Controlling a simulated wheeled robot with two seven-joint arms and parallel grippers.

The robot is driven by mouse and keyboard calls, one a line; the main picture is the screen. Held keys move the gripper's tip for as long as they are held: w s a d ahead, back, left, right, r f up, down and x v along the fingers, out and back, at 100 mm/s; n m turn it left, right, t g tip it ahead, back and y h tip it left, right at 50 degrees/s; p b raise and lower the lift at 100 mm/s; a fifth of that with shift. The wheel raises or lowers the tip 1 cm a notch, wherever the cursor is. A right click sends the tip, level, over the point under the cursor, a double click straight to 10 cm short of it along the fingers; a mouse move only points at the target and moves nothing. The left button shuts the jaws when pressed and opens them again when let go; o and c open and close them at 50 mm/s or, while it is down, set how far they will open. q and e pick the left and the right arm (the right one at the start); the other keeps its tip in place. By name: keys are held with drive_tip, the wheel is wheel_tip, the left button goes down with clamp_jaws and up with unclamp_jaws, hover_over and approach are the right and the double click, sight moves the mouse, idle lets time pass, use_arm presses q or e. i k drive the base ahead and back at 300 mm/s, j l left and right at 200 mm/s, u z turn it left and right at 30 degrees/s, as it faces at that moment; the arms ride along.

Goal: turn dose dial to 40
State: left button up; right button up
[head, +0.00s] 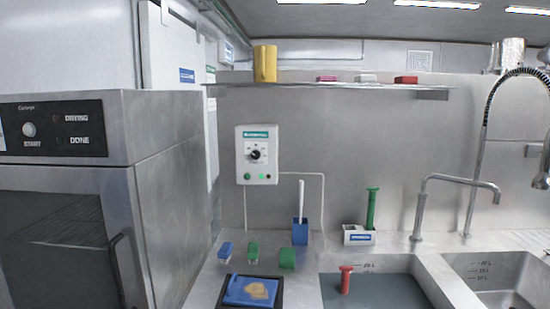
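A white control box (244,165) is mounted on the steel back wall left of centre. It carries a black round dial (256,155) under a green label, with green buttons or lamps along its lower edge. The dial's markings and setting are too small to read, and I cannot tell whether it is the dose dial. Another knob, pale and round (29,130), sits above the word START on the machine at the left. I cannot make out a bean grinder. Neither of my grippers is in view.
A steel machine (160,150) with a dark door fills the left. Sinks and taps (419,215) are at right. A shelf (310,84) runs above.

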sight(256, 155)
drive_tip(key=i+j, duration=0.2)
drive_tip(key=j, duration=0.2)
drive_tip(key=i+j+z, duration=0.15)
drive_tip(key=j, duration=0.2)
drive_tip(key=i+j, duration=0.15)
drive_tip(key=j, duration=0.25)
drive_tip(key=z, duration=0.05)
